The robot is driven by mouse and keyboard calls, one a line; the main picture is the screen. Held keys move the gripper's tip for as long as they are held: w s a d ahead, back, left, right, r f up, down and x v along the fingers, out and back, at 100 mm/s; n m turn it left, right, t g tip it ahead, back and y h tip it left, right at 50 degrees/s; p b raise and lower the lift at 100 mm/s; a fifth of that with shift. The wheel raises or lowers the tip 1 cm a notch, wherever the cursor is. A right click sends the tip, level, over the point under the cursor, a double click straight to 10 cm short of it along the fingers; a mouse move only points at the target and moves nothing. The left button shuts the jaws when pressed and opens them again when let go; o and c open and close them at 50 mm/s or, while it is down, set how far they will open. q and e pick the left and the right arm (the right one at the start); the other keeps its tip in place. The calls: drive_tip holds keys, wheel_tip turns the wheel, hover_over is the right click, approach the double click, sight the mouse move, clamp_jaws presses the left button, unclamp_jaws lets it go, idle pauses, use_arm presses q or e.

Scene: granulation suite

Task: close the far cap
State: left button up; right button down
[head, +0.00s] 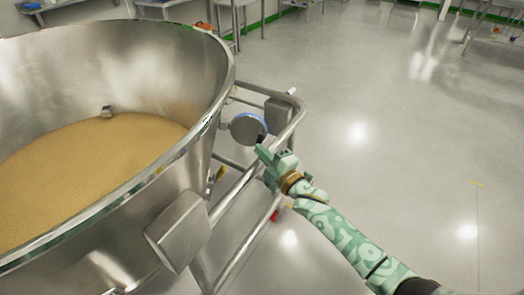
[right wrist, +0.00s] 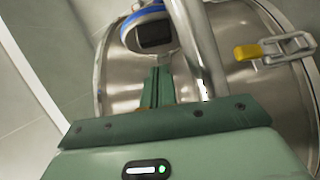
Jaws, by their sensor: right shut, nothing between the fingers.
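The far cap (head: 248,129) is a round grey disc with a blue rim, beside the outer wall of the big steel bowl, near the tubular frame. Its blue rim and a dark square part on it also show at the top of the right wrist view (right wrist: 150,30). My right gripper (head: 263,153) is shut and empty, just below and right of the cap. In the right wrist view its narrow green fingers (right wrist: 156,88) point at the cap. I cannot tell whether they touch it. My left gripper is not in view.
The steel bowl (head: 110,70) holds tan granules (head: 90,165). A tubular steel rail (head: 236,190) runs close under my right gripper. A yellow-handled clamp (right wrist: 262,50) shows in the right wrist view. The floor to the right is clear.

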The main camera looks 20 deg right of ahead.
drive_tip(key=shift+w+d+f+b, duration=0.15)
drive_tip(key=shift+w+d+b, duration=0.1)
drive_tip(key=shift+w, duration=0.2)
drive_tip(key=shift+w+d+f+b, duration=0.15)
drive_tip(key=shift+w+d, duration=0.1)
drive_tip(key=shift+w, duration=0.15)
drive_tip(key=shift+w+r, duration=0.15)
drive_tip(key=shift+w, duration=0.05)
